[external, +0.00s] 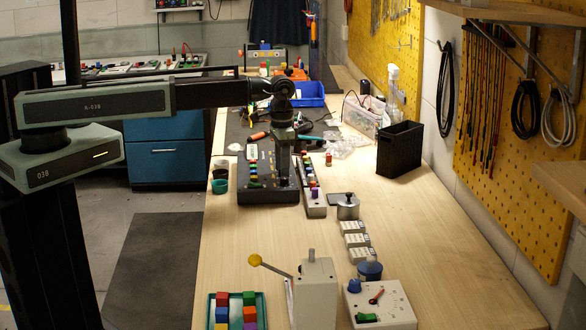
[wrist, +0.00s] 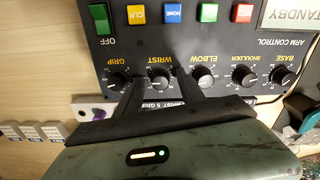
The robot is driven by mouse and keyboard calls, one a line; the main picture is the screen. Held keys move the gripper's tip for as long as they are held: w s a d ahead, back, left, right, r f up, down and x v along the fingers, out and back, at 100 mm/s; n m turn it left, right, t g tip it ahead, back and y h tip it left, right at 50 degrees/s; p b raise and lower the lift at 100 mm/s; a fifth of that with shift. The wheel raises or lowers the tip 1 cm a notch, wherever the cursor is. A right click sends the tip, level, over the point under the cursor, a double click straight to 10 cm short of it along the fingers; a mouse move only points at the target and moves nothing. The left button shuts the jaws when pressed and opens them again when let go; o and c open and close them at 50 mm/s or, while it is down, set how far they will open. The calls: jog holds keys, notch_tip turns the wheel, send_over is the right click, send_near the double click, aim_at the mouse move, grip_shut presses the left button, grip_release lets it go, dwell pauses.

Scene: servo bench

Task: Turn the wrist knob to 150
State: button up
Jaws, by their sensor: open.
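The black control panel (wrist: 228,45) fills the upper part of the wrist view, with a row of small dial knobs labelled grip, wrist, elbow, shoulder and base. The wrist knob (wrist: 160,77) is second from the left. My gripper (wrist: 158,80) is open, with one dark finger on each side of the wrist knob. I cannot tell whether the fingers touch it, and its pointer setting is too small to read. In the external view the panel (external: 250,196) lies on the bench, and my gripper (external: 286,184) points down over it, hiding part of it.
Coloured buttons (wrist: 172,15) line the panel beyond the knobs. The bench front left of the lever box (external: 315,292) holds a block tray (external: 212,310).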

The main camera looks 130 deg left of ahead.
notch_tip(320, 180, up, 8)
jog(key=p, duration=0.8)
jog(key=shift+f, duration=0.1)
